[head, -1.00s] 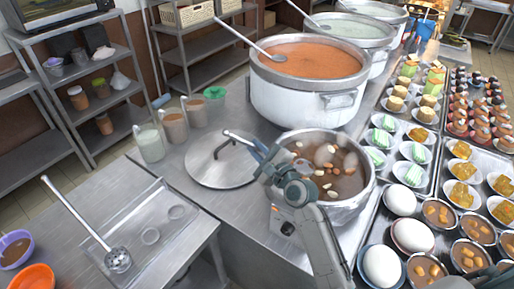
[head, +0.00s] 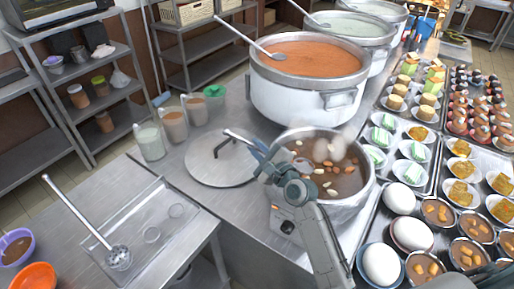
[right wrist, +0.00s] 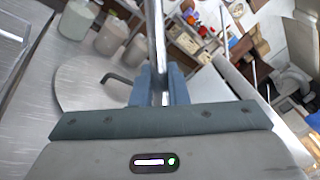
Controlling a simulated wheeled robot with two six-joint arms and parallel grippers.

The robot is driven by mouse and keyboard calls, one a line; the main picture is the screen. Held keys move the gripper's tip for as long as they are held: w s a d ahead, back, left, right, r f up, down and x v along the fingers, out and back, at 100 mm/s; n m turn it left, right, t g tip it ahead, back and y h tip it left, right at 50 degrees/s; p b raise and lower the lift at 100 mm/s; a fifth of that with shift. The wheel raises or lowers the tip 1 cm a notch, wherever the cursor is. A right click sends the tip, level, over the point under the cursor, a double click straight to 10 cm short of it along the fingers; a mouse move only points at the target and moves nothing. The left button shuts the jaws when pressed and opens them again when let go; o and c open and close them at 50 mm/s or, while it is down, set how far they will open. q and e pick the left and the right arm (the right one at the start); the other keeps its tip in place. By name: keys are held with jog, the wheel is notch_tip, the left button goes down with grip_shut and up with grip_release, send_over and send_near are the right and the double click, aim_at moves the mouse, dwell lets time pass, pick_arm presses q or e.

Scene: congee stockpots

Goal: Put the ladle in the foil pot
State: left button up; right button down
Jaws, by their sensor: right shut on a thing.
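My right gripper (head: 264,157) is shut on a ladle's metal handle (head: 238,137), at the left rim of the silver pot of brown soup (head: 345,208), which I take to be the foil pot. The handle's free end points up and left over the pot lid. In the right wrist view the shaft (right wrist: 157,40) runs between the two fingers (right wrist: 158,90). My left gripper is not in view.
A round lid (head: 218,165) lies left of the pot. Large white pots, one of orange congee (head: 300,104), stand behind. Trays of small dishes (head: 410,150) fill the right. Jugs (head: 173,127) stand at the back left. Another ladle (head: 118,258) rests on a left tray.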

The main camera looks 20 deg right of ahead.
jog(key=shift+f, duration=0.15)
jog(key=c, duration=1.3)
grip_release()
jog(key=shift+c, duration=0.2)
jog(key=shift+s, duration=0.1)
jog(key=b+v, duration=0.2)
jog(key=v, duration=0.8)
jog(key=shift+s, duration=0.35)
jog(key=shift+d+f, duration=0.1)
